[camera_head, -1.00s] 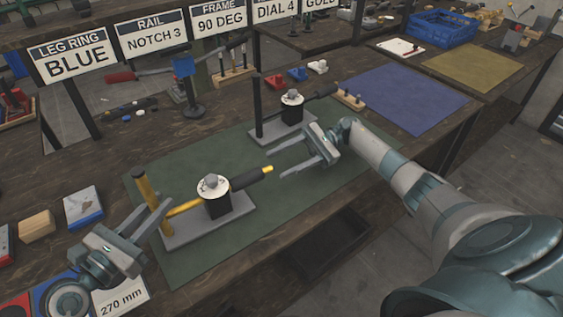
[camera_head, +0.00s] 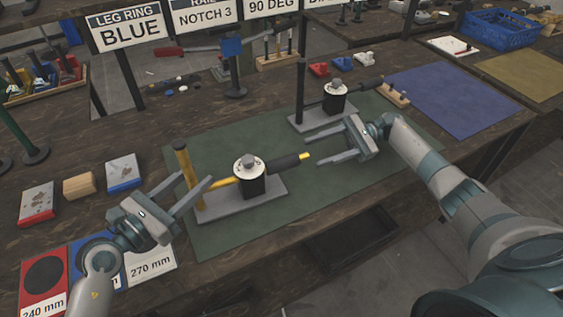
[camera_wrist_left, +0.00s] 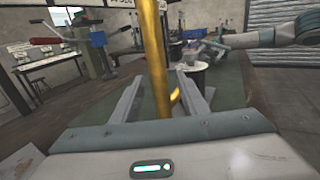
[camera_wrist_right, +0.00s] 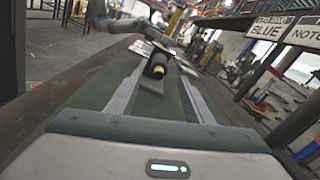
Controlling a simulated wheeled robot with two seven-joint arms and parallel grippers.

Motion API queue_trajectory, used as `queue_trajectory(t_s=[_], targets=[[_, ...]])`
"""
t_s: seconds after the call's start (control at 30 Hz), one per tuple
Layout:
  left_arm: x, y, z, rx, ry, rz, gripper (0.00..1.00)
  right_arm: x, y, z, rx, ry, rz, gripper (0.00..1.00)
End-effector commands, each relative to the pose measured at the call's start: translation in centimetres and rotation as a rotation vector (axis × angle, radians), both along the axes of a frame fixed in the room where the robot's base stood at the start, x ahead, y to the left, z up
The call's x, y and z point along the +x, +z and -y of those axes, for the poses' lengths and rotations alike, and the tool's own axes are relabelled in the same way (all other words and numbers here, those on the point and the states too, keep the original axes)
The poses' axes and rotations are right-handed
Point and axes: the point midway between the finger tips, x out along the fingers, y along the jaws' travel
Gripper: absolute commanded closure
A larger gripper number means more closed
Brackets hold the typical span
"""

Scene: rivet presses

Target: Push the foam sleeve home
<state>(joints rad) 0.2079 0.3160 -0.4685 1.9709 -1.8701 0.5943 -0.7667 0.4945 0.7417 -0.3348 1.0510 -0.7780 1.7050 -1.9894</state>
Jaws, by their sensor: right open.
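The near press (camera_head: 250,182) stands on a grey base plate on the green mat, with a yellow upright post (camera_head: 186,167) at its left end. The black foam sleeve (camera_head: 284,163) sits on its yellow lever, and a yellow tip sticks out of its right end. My right gripper (camera_head: 335,139) is open and empty, just right of that tip; the right wrist view shows the sleeve (camera_wrist_right: 155,66) ahead, between the finger lines. My left gripper (camera_head: 192,184) is open by the post; in the left wrist view the post (camera_wrist_left: 154,55) appears between its fingers, with no contact visible.
A second press (camera_head: 335,98) with a black-sleeved lever stands behind on the green mat (camera_head: 225,240). A blue mat (camera_head: 445,98) lies to the right. Blocks and marked pads, including a 270 mm pad (camera_head: 152,268), lie at left. Signs hang above the back.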

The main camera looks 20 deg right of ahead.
Motion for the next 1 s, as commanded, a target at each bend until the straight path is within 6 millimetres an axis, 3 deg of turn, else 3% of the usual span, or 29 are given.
queue_trajectory(t_s=[0.43,1.0], targets=[[-0.8,-0.3,-1.3,0.004,0.000,-0.003,0.60,0.0,0.0,0.0,0.000,0.000,0.000,0.53],[-5.3,-0.2,-9.1,0.003,0.000,-0.002,0.60,0.0,0.0,0.0,0.000,0.000,0.000,0.53]])
